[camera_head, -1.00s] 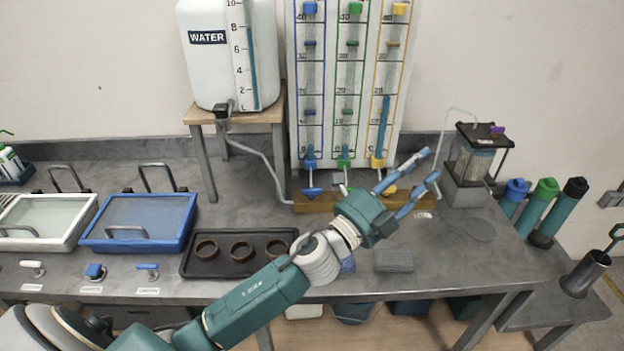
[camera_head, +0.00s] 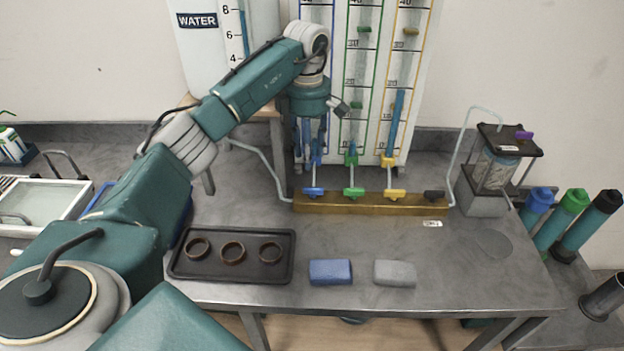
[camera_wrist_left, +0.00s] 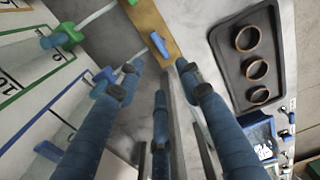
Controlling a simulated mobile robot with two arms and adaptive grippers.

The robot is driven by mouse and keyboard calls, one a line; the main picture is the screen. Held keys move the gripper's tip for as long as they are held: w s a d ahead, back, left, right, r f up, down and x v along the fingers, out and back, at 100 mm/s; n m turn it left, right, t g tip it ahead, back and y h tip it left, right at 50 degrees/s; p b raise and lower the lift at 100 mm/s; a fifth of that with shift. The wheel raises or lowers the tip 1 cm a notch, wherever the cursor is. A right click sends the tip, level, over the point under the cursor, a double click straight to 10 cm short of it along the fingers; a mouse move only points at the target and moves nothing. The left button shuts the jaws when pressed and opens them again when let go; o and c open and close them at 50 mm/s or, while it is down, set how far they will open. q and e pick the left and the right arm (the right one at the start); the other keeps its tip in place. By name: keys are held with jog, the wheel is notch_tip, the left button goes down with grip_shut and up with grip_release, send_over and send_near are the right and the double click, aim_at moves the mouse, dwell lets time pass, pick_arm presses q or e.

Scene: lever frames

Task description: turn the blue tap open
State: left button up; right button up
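The blue tap (camera_head: 313,192) is at the left end of the brass bar (camera_head: 370,205), below the blue-framed column. Its handle lies along the bar. In the wrist view, the blue tap handle (camera_wrist_left: 158,43) shows on the bar, beyond and between the fingertips. My left gripper (camera_head: 309,155) points down just above and behind the tap, in front of the measuring board. In the wrist view, its blue fingers (camera_wrist_left: 158,70) are spread apart with nothing between them, and I see no contact with the tap. My right gripper is not in view.
Green (camera_head: 353,192), yellow (camera_head: 394,194) and black (camera_head: 433,196) taps sit along the same bar. A black tray (camera_head: 215,272) with three brown rings, a blue block (camera_head: 330,272) and a grey block (camera_head: 394,273) lie in front. The counter between is clear.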

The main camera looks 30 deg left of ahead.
aim_at(313, 191)
pick_arm(q)
notch_tip(313, 191, down, 9)
jog(key=p, duration=0.3)
jog(key=shift+s+f, duration=0.1)
jog(key=shift+f, duration=0.75)
grip_shut()
